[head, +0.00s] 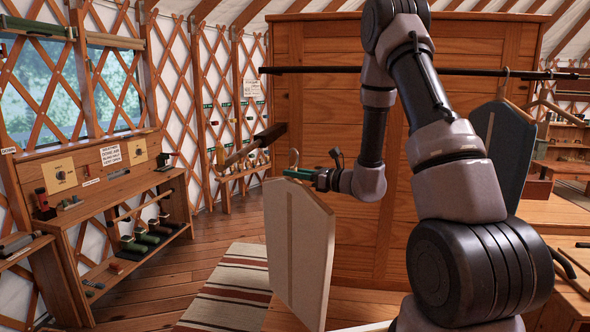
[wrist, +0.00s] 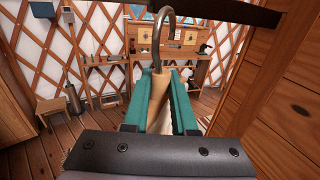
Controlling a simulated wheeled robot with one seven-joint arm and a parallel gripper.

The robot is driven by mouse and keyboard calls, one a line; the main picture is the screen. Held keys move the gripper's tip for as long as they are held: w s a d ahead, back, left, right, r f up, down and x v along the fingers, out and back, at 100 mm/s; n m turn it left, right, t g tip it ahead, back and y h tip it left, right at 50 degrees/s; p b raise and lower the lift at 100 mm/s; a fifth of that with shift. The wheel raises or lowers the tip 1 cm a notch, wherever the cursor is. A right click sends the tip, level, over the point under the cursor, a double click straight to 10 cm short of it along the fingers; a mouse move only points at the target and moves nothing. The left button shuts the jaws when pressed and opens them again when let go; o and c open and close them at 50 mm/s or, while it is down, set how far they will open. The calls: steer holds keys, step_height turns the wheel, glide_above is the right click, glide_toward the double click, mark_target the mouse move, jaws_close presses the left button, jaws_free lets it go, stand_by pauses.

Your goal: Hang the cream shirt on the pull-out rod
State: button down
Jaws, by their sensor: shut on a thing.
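The cream shirt (head: 298,245) hangs upright from its hanger in front of the wooden cabinet, clear of the floor. My gripper (head: 293,172) is shut on the hanger just above the shirt. In the wrist view its green fingers (wrist: 160,105) clamp the hanger's wooden neck, and the metal hook (wrist: 158,45) rises above them. A short dark bar (head: 270,137), seemingly the pull-out rod, juts out by the cabinet's left edge. A dark bar (wrist: 225,10) crosses the top of the wrist view near the hook; I cannot tell whether they touch.
A long dark rail (head: 330,70) runs across the cabinet (head: 330,115). A dark blue garment (head: 503,145) hangs at its right, beside an empty hanger (head: 545,103). A workbench (head: 105,205) stands left. Floor around the striped rug (head: 230,290) is open.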

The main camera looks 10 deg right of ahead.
steer(key=s+a+r+n+g+y, duration=0.1)
steer(key=s+r+n+g+y, duration=0.2)
steer(key=s+g, duration=0.4)
steer(key=s+a+r+n+g+y, duration=0.1)
steer(key=s+a+r+n+g, duration=0.15)
steer(key=s+n+g, duration=0.45)
steer(key=w+a+f+m+t, duration=0.1)
steer(key=w+a, duration=0.2)
steer(key=a, duration=0.9)
steer(key=shift+w+f, duration=0.35)
steer(key=shift+f, duration=0.05)
stand_by(0.8)
steer(key=shift+a, duration=0.1)
